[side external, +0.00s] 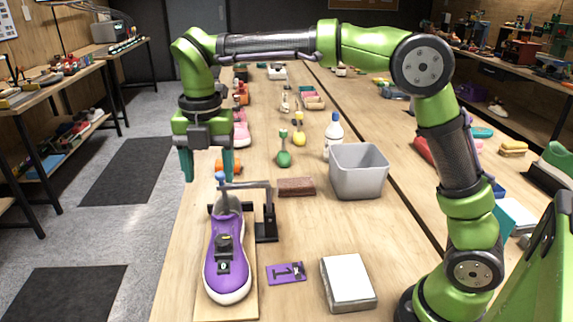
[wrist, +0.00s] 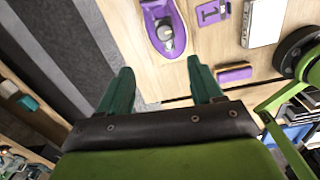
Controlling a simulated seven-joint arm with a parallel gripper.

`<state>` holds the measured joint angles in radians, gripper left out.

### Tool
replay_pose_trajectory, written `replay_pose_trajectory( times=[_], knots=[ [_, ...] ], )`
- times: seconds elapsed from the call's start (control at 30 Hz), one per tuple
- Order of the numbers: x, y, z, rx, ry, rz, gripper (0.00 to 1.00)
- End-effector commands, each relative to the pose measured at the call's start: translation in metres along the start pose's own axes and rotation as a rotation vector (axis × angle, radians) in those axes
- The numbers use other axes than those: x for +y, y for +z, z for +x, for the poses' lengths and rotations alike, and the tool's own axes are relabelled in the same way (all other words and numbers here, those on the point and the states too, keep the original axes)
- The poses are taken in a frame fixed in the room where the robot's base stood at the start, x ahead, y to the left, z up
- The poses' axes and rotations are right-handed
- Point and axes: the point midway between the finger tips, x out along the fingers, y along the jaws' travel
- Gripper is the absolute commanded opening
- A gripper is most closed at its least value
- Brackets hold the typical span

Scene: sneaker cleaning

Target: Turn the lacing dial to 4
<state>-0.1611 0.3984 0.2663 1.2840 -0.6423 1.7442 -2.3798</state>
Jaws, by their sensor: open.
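A purple sneaker (side external: 228,274) with a white sole lies on a light board, toe towards the side camera. A small black part (side external: 224,245) on its upper looks like the lacing dial; its setting is too small to read. A purple card (side external: 286,273) marked with a 1 lies flat beside the shoe; the card also shows in the wrist view (wrist: 212,12). My gripper (side external: 207,166) is open and empty, above and behind the shoe's heel, fingers pointing down.
A dark stand with a grey lever (side external: 265,215) rises by the heel, close to my gripper. A brown block (side external: 296,187), a grey bin (side external: 358,172) and a white-topped box (side external: 348,280) stand to the right. Bottles and several tools lie farther back.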

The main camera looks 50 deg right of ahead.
Motion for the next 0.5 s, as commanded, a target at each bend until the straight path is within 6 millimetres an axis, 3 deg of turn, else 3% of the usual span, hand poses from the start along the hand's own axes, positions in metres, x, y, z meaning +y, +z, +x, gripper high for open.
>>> replay_pose_trajectory(
  times=[0.1, 0.27, 0.5],
  knots=[
    [-0.003, 0.000, -0.008, 0.001, -0.011, -0.153, 0.66],
    [-0.006, -0.002, -0.005, 0.012, -0.022, -0.248, 0.66],
    [-0.007, -0.002, 0.025, 0.014, -0.024, -0.255, 0.66]
  ],
)
